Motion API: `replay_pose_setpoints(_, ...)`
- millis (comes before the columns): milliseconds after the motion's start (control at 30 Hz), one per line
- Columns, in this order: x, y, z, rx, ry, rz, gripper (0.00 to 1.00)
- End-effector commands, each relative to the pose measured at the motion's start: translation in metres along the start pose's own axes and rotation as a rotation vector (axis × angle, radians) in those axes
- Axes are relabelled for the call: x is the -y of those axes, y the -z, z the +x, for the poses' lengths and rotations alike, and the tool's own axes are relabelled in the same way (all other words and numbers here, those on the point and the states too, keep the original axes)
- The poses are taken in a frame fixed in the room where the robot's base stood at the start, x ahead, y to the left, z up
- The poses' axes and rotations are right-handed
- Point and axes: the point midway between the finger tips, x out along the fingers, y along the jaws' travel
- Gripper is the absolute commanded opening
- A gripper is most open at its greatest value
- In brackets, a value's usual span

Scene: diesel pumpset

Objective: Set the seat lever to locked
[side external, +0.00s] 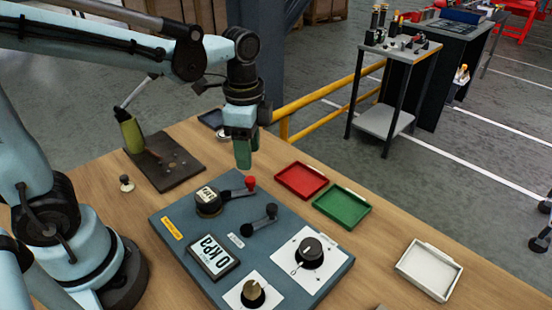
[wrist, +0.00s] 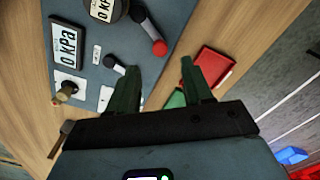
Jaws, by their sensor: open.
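A blue-grey panel (side external: 290,226) lies on the wooden table and carries two levers. One lever has a red knob (side external: 250,183) and extends from beside a round gauge (side external: 208,201). The other is a short black lever (side external: 260,219), nearer the panel's middle. I cannot read which one is the seat lever or its locked mark. In the wrist view the red knob (wrist: 159,47) is clear, while my left finger partly covers the black lever (wrist: 115,65). My gripper (side external: 243,160) is open and empty, pointing down above the panel's far edge, apart from both levers. Its fingers show in the wrist view (wrist: 158,66).
The panel also holds a rectangular 0 kPa display (side external: 212,257), a black knob (side external: 310,252) and a brass-coloured knob (side external: 253,293). Red (side external: 301,180), green (side external: 342,206) and white (side external: 429,269) trays lie to the right. A dark plate with a green-handled tool (side external: 131,132) stands behind left.

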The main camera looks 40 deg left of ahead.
Motion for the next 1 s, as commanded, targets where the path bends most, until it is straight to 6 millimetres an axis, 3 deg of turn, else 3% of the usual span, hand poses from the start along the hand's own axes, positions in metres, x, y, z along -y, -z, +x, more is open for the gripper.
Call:
replay_pose_setpoints(300,0.000,0.000,0.043,0.000,0.001,-0.001,0.50)
replay_pose_setpoints(500,0.000,0.000,0.059,0.000,0.001,-0.001,0.50)
replay_pose_setpoints(933,0.000,0.000,0.065,0.000,0.001,-0.001,0.50)
replay_pose_setpoints(1000,0.000,0.000,0.065,0.000,0.001,-0.001,0.40)
